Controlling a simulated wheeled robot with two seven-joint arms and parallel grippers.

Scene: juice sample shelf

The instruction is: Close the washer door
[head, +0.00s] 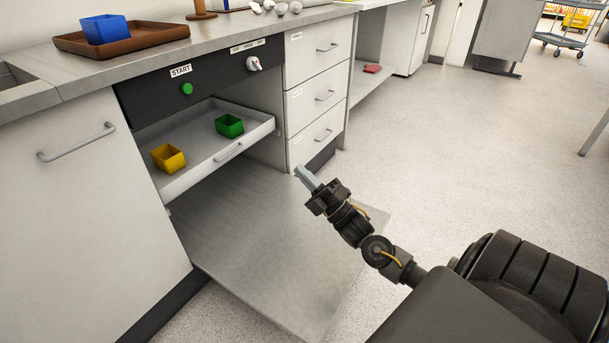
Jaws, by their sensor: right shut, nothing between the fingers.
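The washer (140,95) is built in under the counter, with a dark panel that has a green button marked START (187,88) and a white knob (253,64). Its door (260,240) is a flat metal panel, folded down and lying low in front of the opening. A rack (205,160) is pulled out above the door and holds a yellow cup (168,158) and a green cup (229,126). My right gripper (305,176) is shut and empty, over the door's right part; whether it touches the door cannot be told. My left gripper is out of view.
A drawer unit (318,88) stands right of the washer and a cabinet (85,200) stands left. On the counter is a brown tray (140,38) with a blue cup (105,28). A red object (372,69) lies on a low shelf.

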